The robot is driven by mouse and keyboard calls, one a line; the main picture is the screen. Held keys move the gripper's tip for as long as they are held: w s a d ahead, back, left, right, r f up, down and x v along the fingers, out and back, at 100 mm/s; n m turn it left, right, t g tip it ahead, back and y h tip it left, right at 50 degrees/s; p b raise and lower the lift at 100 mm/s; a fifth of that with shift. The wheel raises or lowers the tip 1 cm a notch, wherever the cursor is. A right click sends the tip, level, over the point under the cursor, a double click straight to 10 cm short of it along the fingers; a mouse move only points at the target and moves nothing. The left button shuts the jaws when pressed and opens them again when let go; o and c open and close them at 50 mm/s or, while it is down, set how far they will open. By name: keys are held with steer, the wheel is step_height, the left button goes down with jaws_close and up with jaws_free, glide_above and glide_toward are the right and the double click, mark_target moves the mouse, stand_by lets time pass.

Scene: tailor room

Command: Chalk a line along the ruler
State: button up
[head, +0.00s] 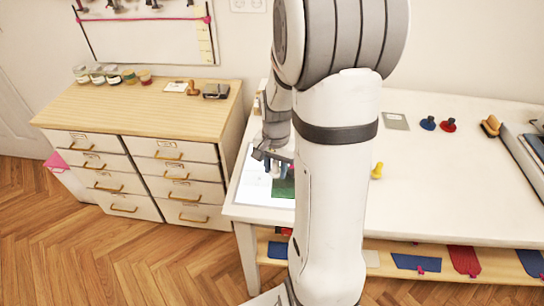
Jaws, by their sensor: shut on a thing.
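My gripper (272,166) is at the left end of the white worktable, pointing down over a white sheet (252,186) and a dark green piece of cloth (284,188). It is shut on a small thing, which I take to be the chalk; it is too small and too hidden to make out. I cannot tell whether its tip touches the cloth. I cannot make out a ruler at the gripper, and no chalk line shows. My own arm hides much of the cloth and the table to its right.
The worktable (430,205) holds a yellow knob-like piece (377,171), a grey square (395,121), a blue stamp (428,123), a red stamp (448,125) and a brush (491,126). Coloured cloths lie on the shelf below. A wooden-topped drawer cabinet (130,108) stands at left.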

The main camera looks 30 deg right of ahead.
mark_target(282, 192)
steer(key=shift+s+d+f+b, duration=0.1)
steer(key=shift+s+f+b, duration=0.1)
steer(key=shift+f+b, duration=2.05)
steer(key=shift+f, duration=0.8)
steer(key=shift+f+b, duration=0.35)
steer(key=shift+f, duration=0.05)
steer(key=shift+s+d, duration=0.35)
steer(key=shift+d, duration=0.3)
steer(key=shift+d, duration=0.1)
steer(key=shift+s+d, duration=0.4)
steer(key=shift+d, duration=0.1)
steer(key=shift+s+d, duration=0.1)
steer(key=shift+d, duration=0.05)
steer(key=shift+s+d, duration=0.3)
steer(key=shift+d, duration=0.2)
